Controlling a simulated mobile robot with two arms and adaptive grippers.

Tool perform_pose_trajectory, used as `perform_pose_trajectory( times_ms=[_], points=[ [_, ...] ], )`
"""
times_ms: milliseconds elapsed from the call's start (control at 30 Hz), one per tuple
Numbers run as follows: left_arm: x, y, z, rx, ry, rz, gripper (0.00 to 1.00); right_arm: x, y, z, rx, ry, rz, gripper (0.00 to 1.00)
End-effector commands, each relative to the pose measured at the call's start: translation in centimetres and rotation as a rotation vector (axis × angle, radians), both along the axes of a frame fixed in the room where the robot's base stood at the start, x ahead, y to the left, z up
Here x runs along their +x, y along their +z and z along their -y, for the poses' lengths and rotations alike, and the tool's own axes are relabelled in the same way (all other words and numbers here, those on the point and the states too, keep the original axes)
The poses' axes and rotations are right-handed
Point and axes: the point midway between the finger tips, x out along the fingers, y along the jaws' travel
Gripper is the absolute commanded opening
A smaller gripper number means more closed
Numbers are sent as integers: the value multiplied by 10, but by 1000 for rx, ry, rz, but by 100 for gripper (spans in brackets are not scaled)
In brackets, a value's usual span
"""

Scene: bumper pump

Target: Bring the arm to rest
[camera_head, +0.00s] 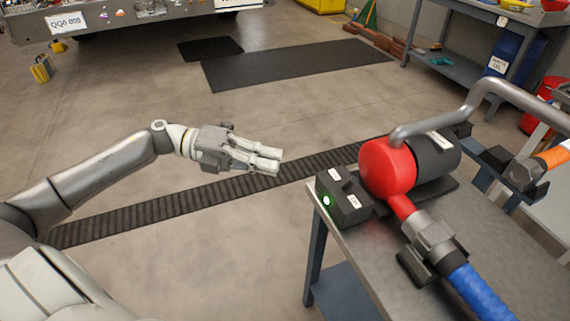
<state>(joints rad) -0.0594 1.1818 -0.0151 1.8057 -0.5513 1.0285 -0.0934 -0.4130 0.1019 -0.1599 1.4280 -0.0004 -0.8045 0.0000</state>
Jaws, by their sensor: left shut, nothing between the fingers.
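My left gripper (272,160) is at the end of my left arm, stretched in from the left. It is shut and empty, with its fingers together, in the air over the floor to the left of the metal table. It is apart from the table and the pump (388,170). My right gripper is not in view.
A grey metal table (368,245) at the right bears the red and black pump, a switch box (343,198) with a green light, a metal pipe (477,95) and a blue-handled hose (482,293). Black mats (290,65) lie on the floor.

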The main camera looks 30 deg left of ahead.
Motion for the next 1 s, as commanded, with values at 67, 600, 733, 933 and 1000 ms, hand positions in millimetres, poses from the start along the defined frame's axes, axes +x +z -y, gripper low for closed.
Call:
perform_pose_trajectory(
  times_ms=[67,600,733,933,1000],
  points=[
    [-1,1,-4,1,1,0,0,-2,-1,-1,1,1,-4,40],
    [-2,2,-6,0,0,1,0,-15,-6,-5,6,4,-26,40],
    [0,0,-6,-9,10,-3,0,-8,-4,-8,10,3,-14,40],
    [38,-29,-21,-193,254,-92,0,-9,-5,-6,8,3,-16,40],
    [59,-56,-35,-301,420,-168,0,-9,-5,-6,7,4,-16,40]
  ],
)
